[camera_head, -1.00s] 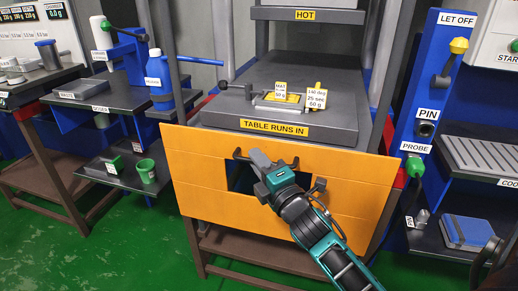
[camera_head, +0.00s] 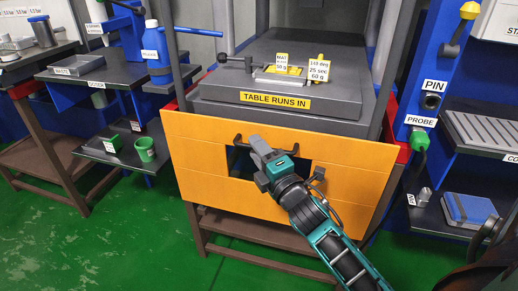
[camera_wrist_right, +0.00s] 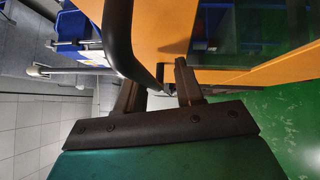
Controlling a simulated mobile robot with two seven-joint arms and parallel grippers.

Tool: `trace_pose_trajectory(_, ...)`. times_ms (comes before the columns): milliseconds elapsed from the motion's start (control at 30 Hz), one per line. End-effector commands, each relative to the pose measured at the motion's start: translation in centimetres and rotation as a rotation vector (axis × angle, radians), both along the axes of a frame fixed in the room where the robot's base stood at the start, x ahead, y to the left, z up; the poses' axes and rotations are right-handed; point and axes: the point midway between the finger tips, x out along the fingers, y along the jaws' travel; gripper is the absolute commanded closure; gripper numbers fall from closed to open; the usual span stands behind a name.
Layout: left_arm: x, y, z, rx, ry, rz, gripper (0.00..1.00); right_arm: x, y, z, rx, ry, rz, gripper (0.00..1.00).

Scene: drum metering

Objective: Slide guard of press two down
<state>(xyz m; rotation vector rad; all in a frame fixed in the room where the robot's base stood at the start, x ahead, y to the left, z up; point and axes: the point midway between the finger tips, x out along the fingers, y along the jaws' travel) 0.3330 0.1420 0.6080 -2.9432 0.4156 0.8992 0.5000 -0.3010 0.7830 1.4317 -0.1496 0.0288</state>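The guard is an orange panel (camera_head: 350,176) across the front of the press, with a window opening in its middle. A dark bar handle (camera_head: 318,173) is fixed to its front. My right gripper (camera_head: 263,158) is at the middle of this handle. The right wrist view shows the two fingers (camera_wrist_right: 159,82) on either side of the dark bar (camera_wrist_right: 118,38), so they appear shut on it; the contact itself is partly hidden. The guard's top edge is below the "TABLE RUNS IN" label (camera_head: 275,100). My left gripper is not in view.
The press table (camera_head: 240,80) is behind and above the guard. A blue column (camera_head: 425,75) with PIN and PROBE labels stands at the right. Shelves with a green cup (camera_head: 145,149) stand at the left. The green floor (camera_head: 120,250) in front is clear.

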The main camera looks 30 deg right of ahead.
Motion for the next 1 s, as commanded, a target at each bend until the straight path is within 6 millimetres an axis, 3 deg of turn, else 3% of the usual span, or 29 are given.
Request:
trace_pose_trajectory(367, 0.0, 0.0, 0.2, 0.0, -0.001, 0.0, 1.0, -1.2, 0.1, 0.1, 0.001, -0.005, 0.0, 0.64)
trace_pose_trajectory(800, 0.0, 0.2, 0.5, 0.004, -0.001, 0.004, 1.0, -9.2, 0.6, -1.0, 0.002, 0.0, -0.002, 0.64)
trace_pose_trajectory(1000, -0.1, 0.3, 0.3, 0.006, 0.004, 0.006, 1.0, -11.8, 0.8, -1.4, 0.0, -0.001, -0.001, 0.64)
